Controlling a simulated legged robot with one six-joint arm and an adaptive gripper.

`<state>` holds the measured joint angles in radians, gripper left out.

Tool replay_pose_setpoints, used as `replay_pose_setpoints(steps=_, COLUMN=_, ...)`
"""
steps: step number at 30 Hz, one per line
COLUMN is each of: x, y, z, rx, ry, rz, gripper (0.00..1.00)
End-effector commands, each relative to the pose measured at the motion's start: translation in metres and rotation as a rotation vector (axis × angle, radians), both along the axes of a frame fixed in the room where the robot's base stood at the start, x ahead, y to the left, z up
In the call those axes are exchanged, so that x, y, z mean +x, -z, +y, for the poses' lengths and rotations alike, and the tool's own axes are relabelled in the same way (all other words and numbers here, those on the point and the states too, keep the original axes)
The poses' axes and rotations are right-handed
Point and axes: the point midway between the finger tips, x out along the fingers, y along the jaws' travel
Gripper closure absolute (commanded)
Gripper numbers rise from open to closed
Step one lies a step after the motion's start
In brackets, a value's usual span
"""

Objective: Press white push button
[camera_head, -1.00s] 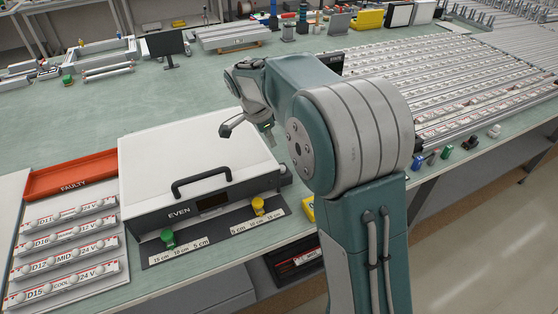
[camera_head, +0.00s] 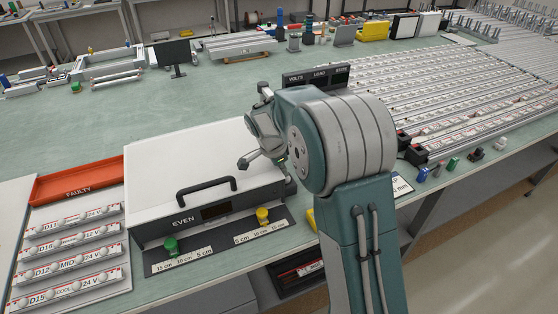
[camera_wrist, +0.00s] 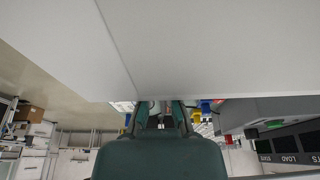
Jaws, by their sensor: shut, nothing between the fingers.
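A small whitish piece (camera_head: 500,143) at the right front edge of the green table may be the white push button; it is too small to be sure. It is the last of a row of small coloured pieces. My gripper (camera_head: 247,161) is shut and empty, in the air near the right end of the white-topped box, far left of that row. In the wrist view, my gripper (camera_wrist: 161,106) points away from the camera, with nothing held. I cannot make out the white button in the wrist view.
The white-topped box (camera_head: 160,157) with a black handle stands left of my arm. A red FAULTY tray (camera_head: 80,179) lies further left. A dark readout panel (camera_head: 316,77) stands behind my arm. Long strips (camera_head: 430,95) cover the right side.

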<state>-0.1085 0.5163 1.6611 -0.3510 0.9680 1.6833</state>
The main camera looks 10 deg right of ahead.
Motion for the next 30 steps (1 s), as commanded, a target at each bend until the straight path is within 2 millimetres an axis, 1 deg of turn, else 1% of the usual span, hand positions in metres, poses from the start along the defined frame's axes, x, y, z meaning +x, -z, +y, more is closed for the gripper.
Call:
replay_pose_setpoints(steps=1, x=0.0, y=0.005, z=-0.002, rx=0.0, ry=0.0, rz=0.001, gripper=1.0)
replay_pose_setpoints(steps=4, x=0.001, y=0.011, z=-0.003, rx=0.0, ry=0.001, rz=0.0, gripper=1.0)
replay_pose_setpoints(steps=15, x=0.001, y=0.014, z=-0.004, rx=0.0, ry=0.001, rz=0.0, gripper=1.0)
replay_pose_setpoints(steps=21, x=0.001, y=0.033, z=-0.004, rx=0.001, ry=0.001, rz=0.002, gripper=1.0)
replay_pose_setpoints(steps=30, x=-0.001, y=0.035, z=-0.004, rx=0.001, ry=0.001, rz=0.008, gripper=1.0)
